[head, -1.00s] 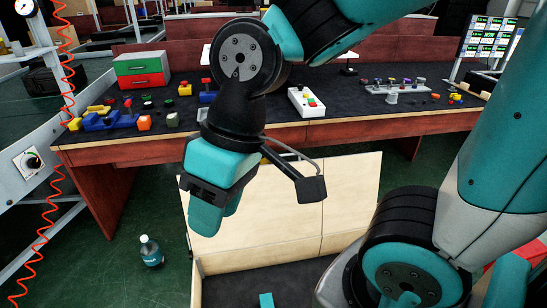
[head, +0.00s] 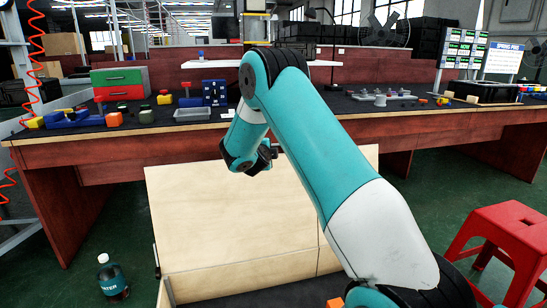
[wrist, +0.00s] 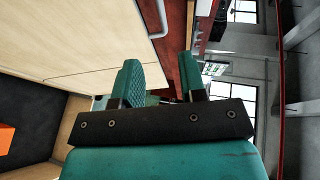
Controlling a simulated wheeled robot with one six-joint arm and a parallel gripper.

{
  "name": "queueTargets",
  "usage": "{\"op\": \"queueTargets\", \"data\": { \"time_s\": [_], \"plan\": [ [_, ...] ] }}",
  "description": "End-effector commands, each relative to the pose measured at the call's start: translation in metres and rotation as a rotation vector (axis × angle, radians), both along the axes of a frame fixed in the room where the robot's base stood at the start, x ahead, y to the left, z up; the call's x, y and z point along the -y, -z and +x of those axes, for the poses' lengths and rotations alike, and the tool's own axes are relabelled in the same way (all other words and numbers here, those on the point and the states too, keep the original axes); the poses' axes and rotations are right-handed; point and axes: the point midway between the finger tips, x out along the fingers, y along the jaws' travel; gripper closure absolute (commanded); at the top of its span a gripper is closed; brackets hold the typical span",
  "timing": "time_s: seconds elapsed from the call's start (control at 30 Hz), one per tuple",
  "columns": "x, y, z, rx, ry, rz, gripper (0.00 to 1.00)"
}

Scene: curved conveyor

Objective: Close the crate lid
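The wooden crate lid (head: 230,220) stands open and tilted back in the head view, at the rear of the crate, whose dark inside (head: 250,297) shows at the bottom edge. The lid also fills the upper left of the wrist view (wrist: 70,40), with the crate's dark inside (wrist: 30,105) below it. My gripper (wrist: 163,78) is open, its two teal fingers apart with nothing seen between them. The lid surface is to the left of the fingers there. In the head view my wrist is near the lid's upper edge, and the fingers cannot be made out.
An orange object lies in the crate (wrist: 7,138). The workbench (head: 130,140) behind the lid carries coloured parts, a grey tray (head: 193,114) and a green-and-red drawer box (head: 119,84). A water bottle (head: 112,278) stands on the floor at left, a red stool (head: 510,235) at right.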

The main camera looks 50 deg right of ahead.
Motion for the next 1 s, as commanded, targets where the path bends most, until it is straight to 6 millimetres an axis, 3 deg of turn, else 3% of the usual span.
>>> {"op": "queueTargets", "data": {
  "time_s": [0.7, 1.0],
  "plan": [
    [0.108, 0.034, 0.074, 0.007, 0.005, 0.001, 0.62],
    [0.132, 0.040, 0.092, 0.005, 0.004, 0.000, 0.62]
  ]
}}
